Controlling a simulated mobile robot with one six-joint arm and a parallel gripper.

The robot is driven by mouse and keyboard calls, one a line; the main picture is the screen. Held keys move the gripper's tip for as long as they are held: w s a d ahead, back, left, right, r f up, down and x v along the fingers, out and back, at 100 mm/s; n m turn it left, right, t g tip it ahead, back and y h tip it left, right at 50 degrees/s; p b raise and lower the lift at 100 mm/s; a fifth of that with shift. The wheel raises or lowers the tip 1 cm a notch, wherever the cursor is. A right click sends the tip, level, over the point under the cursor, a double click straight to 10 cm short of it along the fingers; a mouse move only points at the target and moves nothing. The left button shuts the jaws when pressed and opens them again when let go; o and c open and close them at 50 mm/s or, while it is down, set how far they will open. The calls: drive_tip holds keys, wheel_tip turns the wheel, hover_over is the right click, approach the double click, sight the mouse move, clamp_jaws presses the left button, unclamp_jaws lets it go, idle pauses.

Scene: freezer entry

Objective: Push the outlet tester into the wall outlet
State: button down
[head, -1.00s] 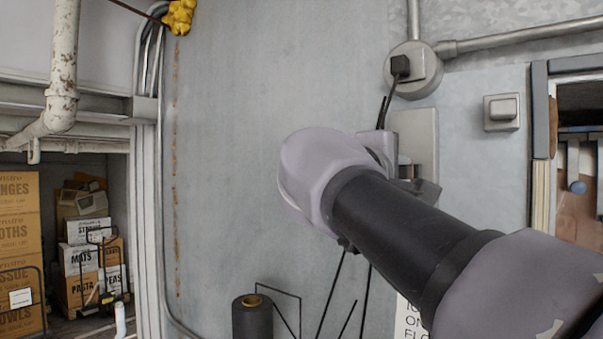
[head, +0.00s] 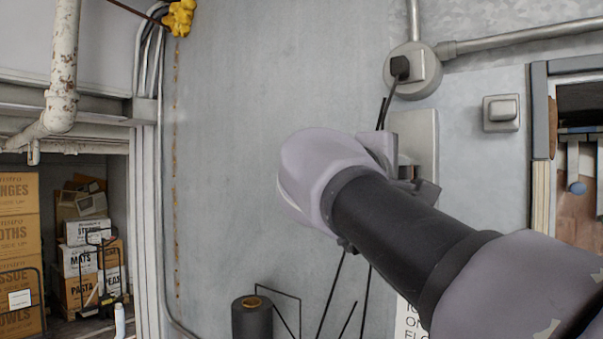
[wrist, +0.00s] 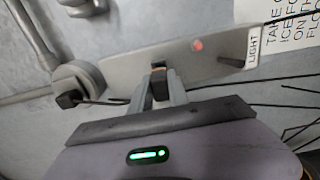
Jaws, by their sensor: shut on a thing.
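My gripper (wrist: 160,88) is shut on the outlet tester (wrist: 158,70), a small dark piece with an orange-brown part between the fingertips. The tester is up against or very close to the metal wall plate (wrist: 198,60); I cannot tell whether its prongs are in. The outlet itself is hidden behind the tester and fingers. In the head view the wall plate (head: 424,130) stands upright on the grey wall, and my gripper (head: 414,181) is in front of its lower part, with my wrist covering much of it.
A round conduit box with a black plug (head: 400,67) sits above the plate, its cords hanging down beside my wrist. A small switch box (head: 501,112) is to the right. The wrist view shows a red light (wrist: 197,45) and a LIGHT label (wrist: 253,47) on the plate.

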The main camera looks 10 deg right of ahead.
drive_tip(key=shift+x, duration=1.3)
drive_tip(key=c, duration=1.5)
unclamp_jaws()
drive_tip(key=o, duration=0.3)
drive_tip(key=shift+w+d, duration=0.2)
drive_tip(key=o, duration=0.5)
drive_tip(key=shift+s+a, duration=0.1)
drive_tip(key=shift+o, duration=0.6)
drive_tip(key=b+v, duration=0.1)
drive_tip(key=v, duration=0.6)
